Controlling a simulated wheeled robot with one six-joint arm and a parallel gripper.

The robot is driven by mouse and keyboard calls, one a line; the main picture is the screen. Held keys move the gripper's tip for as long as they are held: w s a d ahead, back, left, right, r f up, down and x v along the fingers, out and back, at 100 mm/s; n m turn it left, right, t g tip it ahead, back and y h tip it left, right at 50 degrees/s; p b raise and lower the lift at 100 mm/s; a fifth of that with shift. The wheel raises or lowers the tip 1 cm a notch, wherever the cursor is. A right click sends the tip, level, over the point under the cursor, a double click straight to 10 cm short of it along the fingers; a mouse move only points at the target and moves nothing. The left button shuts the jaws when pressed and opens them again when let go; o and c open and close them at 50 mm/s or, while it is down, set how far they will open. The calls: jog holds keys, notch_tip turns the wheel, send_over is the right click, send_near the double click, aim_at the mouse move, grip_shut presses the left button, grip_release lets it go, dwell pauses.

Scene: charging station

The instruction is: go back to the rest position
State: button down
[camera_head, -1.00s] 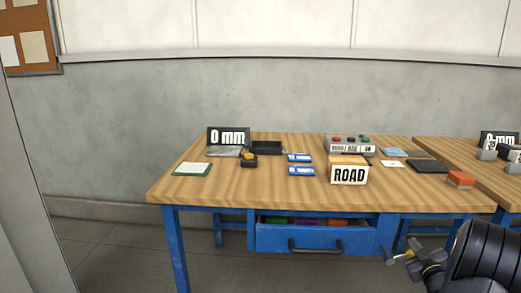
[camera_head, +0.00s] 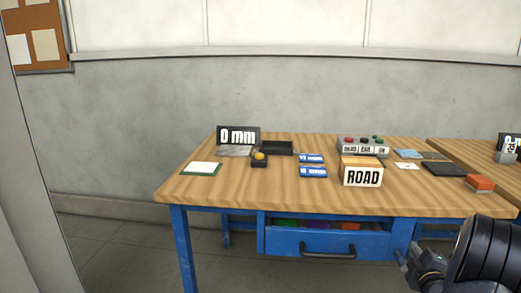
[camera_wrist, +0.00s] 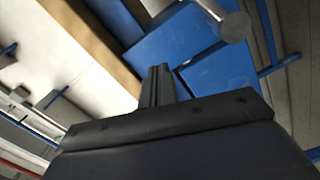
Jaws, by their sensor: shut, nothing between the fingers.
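My gripper (camera_wrist: 158,85) shows in the wrist view, its dark fingers together with nothing between them. It points toward the blue front of the workbench, apart from it as far as I can tell. In the head view, my arm is at the lower right corner, in front of the bench's right leg. The gripper's tips are hard to make out there. The wooden workbench (camera_head: 240,198) stands ahead, with its blue drawer (camera_head: 290,240) partly open. Coloured items show inside the drawer.
On the bench are a ROAD box (camera_head: 362,176), a "0 mm" sign (camera_head: 238,136), a black tray (camera_head: 277,148), a button box (camera_head: 362,147), blue packets (camera_head: 312,171) and a red block (camera_head: 480,183). A second table (camera_head: 480,153) stands at right. Floor is clear at left.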

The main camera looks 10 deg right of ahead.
jog(key=shift+w+a+f+n+p, duration=0.2)
jog(key=shift+a+n+p, duration=0.1)
jog(key=shift+a+n, duration=0.65)
jog(key=shift+w+a+f+n+p, duration=0.15)
jog(key=shift+a+n+p, duration=0.15)
jog(key=shift+a+n, duration=0.65)
jog(key=shift+r, duration=0.1)
